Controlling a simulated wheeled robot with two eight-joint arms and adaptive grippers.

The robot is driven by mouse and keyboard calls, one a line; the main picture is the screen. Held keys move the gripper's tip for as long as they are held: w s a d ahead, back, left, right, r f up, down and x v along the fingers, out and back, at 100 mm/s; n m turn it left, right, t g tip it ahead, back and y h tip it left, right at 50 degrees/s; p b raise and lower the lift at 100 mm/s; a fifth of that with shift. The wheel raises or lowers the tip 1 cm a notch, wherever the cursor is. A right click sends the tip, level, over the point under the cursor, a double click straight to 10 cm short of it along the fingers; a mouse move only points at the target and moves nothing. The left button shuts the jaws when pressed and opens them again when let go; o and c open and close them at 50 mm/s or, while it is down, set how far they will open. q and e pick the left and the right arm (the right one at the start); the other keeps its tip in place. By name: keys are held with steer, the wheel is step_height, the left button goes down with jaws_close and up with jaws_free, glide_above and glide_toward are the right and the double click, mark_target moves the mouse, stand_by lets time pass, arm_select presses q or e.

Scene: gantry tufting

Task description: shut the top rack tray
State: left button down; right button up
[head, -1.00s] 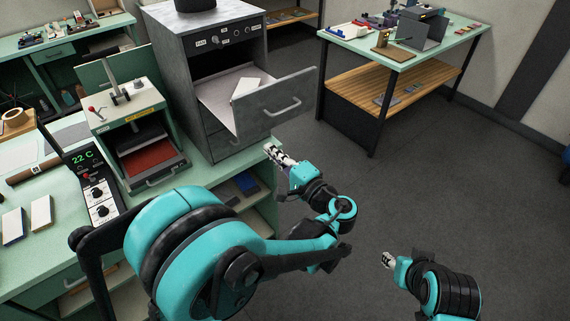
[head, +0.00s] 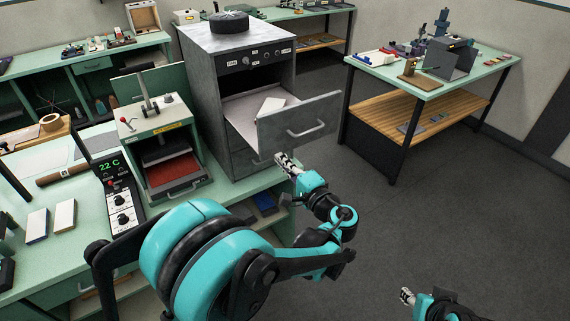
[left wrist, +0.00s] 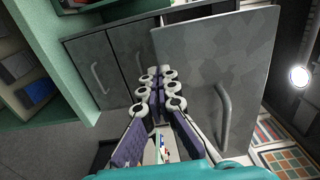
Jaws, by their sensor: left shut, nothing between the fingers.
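The top rack tray is drawn out of the grey metal cabinet. Its front panel (head: 325,118) with a bar handle (head: 306,131) stands well clear of the cabinet face, and a pale flat piece (head: 271,105) lies inside. My left gripper (head: 283,160) is shut and empty, just below the panel's lower left part. In the left wrist view the shut fingers (left wrist: 160,78) overlap the panel's edge (left wrist: 205,62); I cannot tell if they touch it. My right gripper (head: 406,297) is low at the right, away from the cabinet; its jaws are too small to read.
A small press with a red bed (head: 172,168) and a control box reading 22 C (head: 119,195) stand left of the cabinet on the green bench. A closed lower drawer (head: 240,150) sits beneath the tray. Floor (head: 400,215) at the right is clear.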

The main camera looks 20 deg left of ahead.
mark_target(248, 125)
arm_select(q)
steer(key=b+x, duration=0.1)
steer(key=x, duration=2)
